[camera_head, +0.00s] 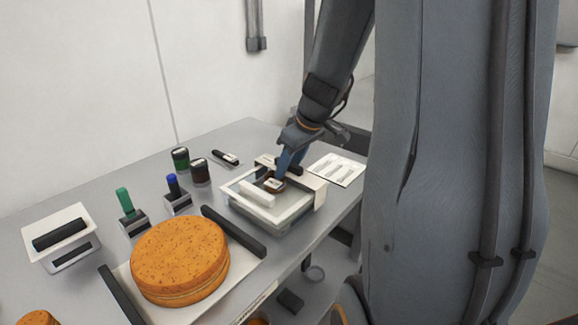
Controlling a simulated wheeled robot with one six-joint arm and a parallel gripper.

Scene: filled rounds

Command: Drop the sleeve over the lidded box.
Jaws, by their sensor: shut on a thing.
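The pale, shallow lidded box (266,221) stands near the right edge of the grey table, with a light rim and a white bar (257,193) across its top. My gripper (273,181) is directly over it, pointing down, low and close to its top. It is shut on what appears to be the sleeve, a white piece (309,188) showing at the box's right end. The arm and jaws hide much of the grip. I cannot tell whether the sleeve touches the box or how far it is around it.
A round orange cake (180,259) lies on a white board with dark side bars (233,232). Left stand a white holder with a black bar (61,234), green (126,201) and blue (174,186) stamps.

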